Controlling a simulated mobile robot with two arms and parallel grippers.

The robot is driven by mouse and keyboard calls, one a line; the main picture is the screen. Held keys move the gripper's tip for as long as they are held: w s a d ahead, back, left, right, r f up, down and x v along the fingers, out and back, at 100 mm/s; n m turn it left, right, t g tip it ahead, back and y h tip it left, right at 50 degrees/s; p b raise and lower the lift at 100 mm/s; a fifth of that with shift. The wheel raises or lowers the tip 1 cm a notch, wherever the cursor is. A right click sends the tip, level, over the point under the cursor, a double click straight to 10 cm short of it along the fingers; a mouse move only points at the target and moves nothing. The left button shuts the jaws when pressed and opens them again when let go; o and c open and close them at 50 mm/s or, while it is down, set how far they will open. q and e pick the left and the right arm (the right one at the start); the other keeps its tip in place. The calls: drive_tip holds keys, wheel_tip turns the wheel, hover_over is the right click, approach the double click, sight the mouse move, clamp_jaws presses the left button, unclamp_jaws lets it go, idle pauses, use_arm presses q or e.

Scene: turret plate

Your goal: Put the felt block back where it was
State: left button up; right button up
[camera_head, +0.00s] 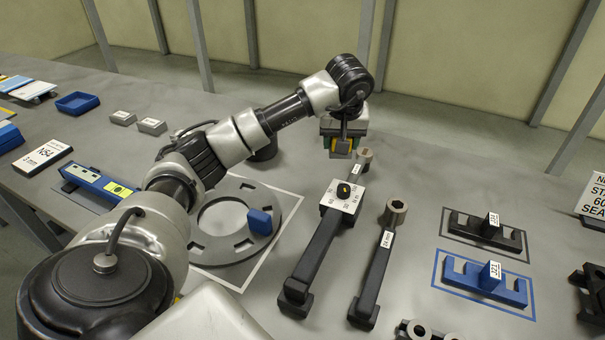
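A ring-shaped grey turret plate (221,252) with slots lies on a white-outlined area of the table. A small blue block (260,221) stands upright on the ring's right side; I cannot tell whether it is the felt block. Two small grey labelled blocks, one (123,118) and another (152,127), lie at the back left. My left arm reaches across the plate. Its gripper (341,148) hangs above the table behind the dial-headed wrench, with dark and yellow parts at its tip. Whether it holds anything is unclear. My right gripper is not in view.
A wrench with a white dial (342,195) and a 24 mm wrench (374,275) lie right of the plate. A black bracket (486,232) and a blue bracket (485,284) sit in outlines. A blue tray (77,103) and an N54 box (42,156) are left.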

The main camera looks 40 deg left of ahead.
use_arm(q)
drive_tip(key=shift+a+f, duration=0.1)
drive_tip(key=shift+f, duration=0.4)
drive_tip(key=shift+a+f, duration=0.15)
drive_tip(key=shift+a, duration=0.2)
drive_tip(key=p, duration=0.2)
hover_over(301, 167)
drive_tip(key=f, duration=0.6)
drive_tip(key=shift+s+d+f, duration=0.15)
drive_tip(key=shift+s+d, duration=0.1)
drive_tip(key=shift+d, duration=0.05)
drive_tip(key=shift+a+f, duration=0.1)
drive_tip(key=shift+f, duration=0.05)
wheel_tip(301, 167, down, 3)
drive_tip(key=shift+f+p, duration=0.1)
drive_tip(key=shift+p, duration=0.3)
drive_tip(key=shift+f, duration=0.35)
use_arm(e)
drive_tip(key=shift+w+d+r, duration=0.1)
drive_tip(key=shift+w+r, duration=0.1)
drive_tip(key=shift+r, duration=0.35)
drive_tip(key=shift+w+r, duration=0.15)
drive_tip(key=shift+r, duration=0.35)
